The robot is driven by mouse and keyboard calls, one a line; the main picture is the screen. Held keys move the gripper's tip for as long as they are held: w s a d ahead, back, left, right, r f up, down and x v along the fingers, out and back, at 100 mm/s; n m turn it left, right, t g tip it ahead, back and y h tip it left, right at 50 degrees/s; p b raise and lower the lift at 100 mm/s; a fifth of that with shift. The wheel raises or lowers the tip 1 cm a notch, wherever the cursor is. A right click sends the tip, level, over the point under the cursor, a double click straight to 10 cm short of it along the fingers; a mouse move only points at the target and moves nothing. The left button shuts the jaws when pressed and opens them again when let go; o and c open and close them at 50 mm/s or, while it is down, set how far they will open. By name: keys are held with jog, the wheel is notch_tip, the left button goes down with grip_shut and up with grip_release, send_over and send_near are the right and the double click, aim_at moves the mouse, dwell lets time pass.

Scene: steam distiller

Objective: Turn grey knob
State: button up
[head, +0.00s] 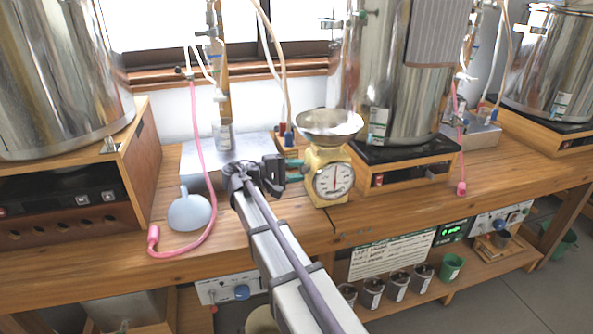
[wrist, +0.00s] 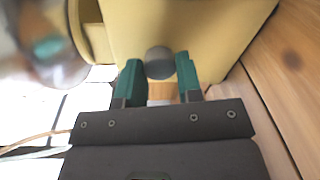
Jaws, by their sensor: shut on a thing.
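The grey knob (wrist: 159,62) is a small round dark grey piece on the side of a yellow kitchen scale (wrist: 205,35). In the head view the scale (head: 328,163) stands on the bench with a metal bowl on top and a round white dial in front. My gripper (wrist: 158,77) has its two teal fingers on either side of the knob and is shut on it. In the head view my gripper (head: 297,171) meets the left side of the scale, and I cannot make out the knob there.
A grey-blue rubber bulb (head: 189,211) and a pink hose (head: 207,160) lie to the left of my arm. A metal box (head: 200,160) stands behind. A large steel vessel (head: 408,110) on a wooden base stands close on the right. Bench space in front of the scale is clear.

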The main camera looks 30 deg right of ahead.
dwell(0.3)
jog(key=o, duration=0.9)
jog(key=shift+o, duration=0.2)
jog(key=shift+a, duration=0.15)
jog(key=w+a, duration=0.1)
jog(key=a, duration=0.9)
jog(key=shift+w+a+r+p, duration=0.2)
jog(key=shift+w+r+p, duration=0.15)
